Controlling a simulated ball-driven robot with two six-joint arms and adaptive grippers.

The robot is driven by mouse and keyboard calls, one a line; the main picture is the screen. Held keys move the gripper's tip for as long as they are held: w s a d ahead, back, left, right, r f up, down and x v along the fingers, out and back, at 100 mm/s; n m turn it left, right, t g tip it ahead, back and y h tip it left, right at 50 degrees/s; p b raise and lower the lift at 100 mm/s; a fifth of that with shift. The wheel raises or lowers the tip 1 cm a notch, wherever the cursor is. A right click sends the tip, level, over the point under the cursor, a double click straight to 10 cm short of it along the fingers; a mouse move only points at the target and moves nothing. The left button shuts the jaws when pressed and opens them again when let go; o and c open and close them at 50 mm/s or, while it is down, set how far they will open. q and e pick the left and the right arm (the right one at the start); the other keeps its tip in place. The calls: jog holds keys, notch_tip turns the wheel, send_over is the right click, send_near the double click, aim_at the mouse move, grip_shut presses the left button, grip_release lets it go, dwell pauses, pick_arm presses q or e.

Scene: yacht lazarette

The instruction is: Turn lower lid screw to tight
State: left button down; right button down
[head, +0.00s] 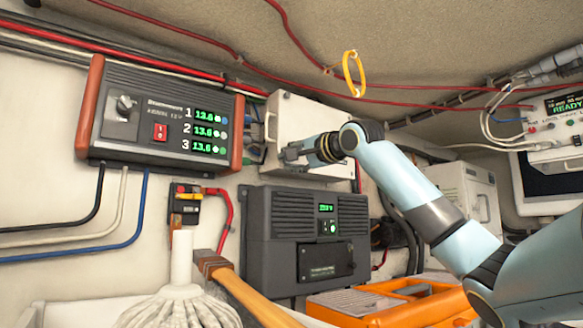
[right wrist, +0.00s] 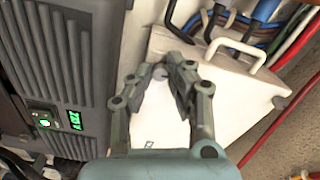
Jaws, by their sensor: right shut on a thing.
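The cream box (head: 310,112) with a flat lid is on the wall in the middle of the head view. It fills the middle of the right wrist view (right wrist: 225,95). My right gripper (head: 288,153) is at the lower left part of its lid. In the right wrist view, my right gripper (right wrist: 160,73) is shut on a small round head, the lower lid screw (right wrist: 159,71). The fingers hide much of it, and I cannot tell how far it is turned. The upper lid screw (right wrist: 278,101) is uncovered. My left gripper is not in view.
A grey vented unit (head: 305,240) with a green display is just below the box. A charger (head: 160,118) with green readouts is to the left. A yellow ring (head: 353,73) hangs above. A mop (head: 180,295) and an orange case (head: 390,300) are below.

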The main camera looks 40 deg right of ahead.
aim_at(285, 125)
jog(key=shift+m, duration=0.4)
jog(key=c, duration=1.2)
grip_release()
jog(key=shift+c, duration=0.2)
jog(key=r, duration=1)
jog(key=shift+a, duration=0.2)
jog(key=shift+d, duration=0.3)
